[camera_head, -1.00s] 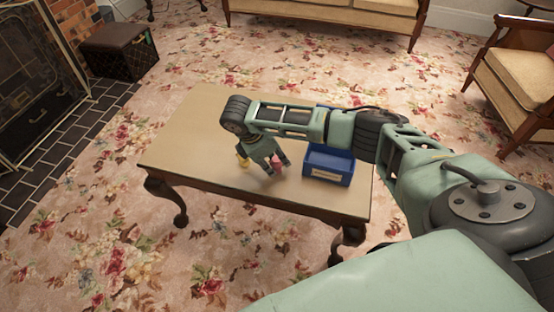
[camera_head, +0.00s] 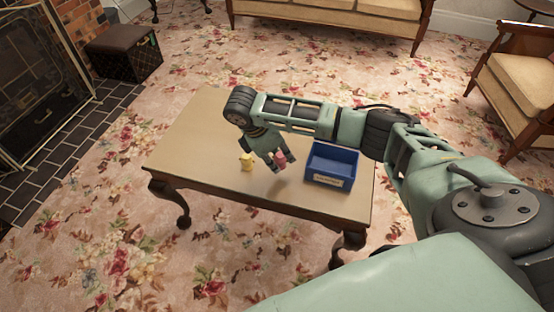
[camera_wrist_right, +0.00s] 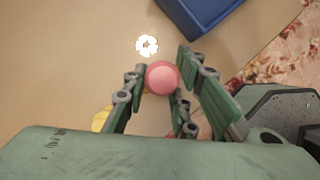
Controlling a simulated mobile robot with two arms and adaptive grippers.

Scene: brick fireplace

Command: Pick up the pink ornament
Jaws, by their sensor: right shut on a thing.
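The pink ornament (camera_head: 281,158) is between the fingers of my right gripper (camera_head: 277,162), which is shut on it. It appears to be held above the wooden table (camera_head: 205,125), with a shadow below. In the right wrist view the ornament's round pink top (camera_wrist_right: 162,77) shows between the fingertips of my right gripper (camera_wrist_right: 160,85). My left gripper is not in view.
A blue bin (camera_head: 331,165) with a label stands on the table to the right of the gripper. A small yellow object (camera_head: 247,162) stands to the left. A white flower-like shape (camera_wrist_right: 147,45) shows in the wrist view. The table's left part is clear.

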